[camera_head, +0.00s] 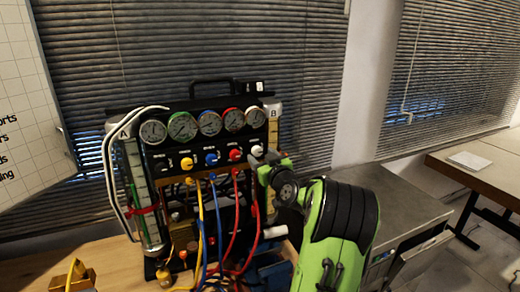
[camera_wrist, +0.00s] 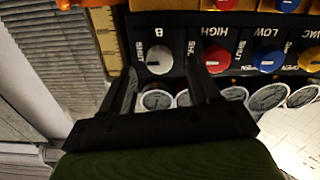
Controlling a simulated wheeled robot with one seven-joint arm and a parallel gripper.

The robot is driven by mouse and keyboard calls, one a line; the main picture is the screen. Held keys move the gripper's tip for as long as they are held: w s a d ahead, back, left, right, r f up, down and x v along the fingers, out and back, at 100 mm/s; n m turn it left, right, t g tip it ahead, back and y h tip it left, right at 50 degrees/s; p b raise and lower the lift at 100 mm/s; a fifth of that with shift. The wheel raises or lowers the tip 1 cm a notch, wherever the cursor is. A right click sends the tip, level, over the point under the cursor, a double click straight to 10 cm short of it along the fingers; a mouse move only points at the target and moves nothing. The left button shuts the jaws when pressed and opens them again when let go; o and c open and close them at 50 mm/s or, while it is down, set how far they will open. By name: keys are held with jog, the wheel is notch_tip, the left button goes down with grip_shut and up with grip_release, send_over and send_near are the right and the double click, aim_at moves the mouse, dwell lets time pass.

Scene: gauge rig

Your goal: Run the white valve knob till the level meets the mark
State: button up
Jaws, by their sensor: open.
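The white valve knob (camera_head: 257,151) is at the right end of the knob row on the black gauge panel. In the wrist view the white knob (camera_wrist: 159,60) sits under a "B" label, with "SHUT" printed at its side. My gripper (camera_head: 268,160) is at the panel's right side, close to this knob. In the wrist view its open fingers (camera_wrist: 164,72) lie on either side of the knob; I cannot tell whether they touch it. The B column (camera_head: 273,132) at the right has a yellowish scale, partly hidden by my arm. Its level and mark are not readable.
Red (camera_head: 235,154), blue (camera_head: 211,159) and yellow (camera_head: 187,164) knobs line up to the left, below several dial gauges (camera_head: 209,123). Coloured hoses (camera_head: 232,225) hang below. The A column (camera_head: 140,190) stands left with a red band. A grey cabinet (camera_head: 410,190) is at right.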

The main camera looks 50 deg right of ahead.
aim_at(257, 151)
jog(key=shift+x, duration=1.15)
jog(key=shift+s, duration=0.1)
jog(key=c, duration=1)
jog(key=shift+f, duration=0.1)
jog(key=shift+c, duration=0.2)
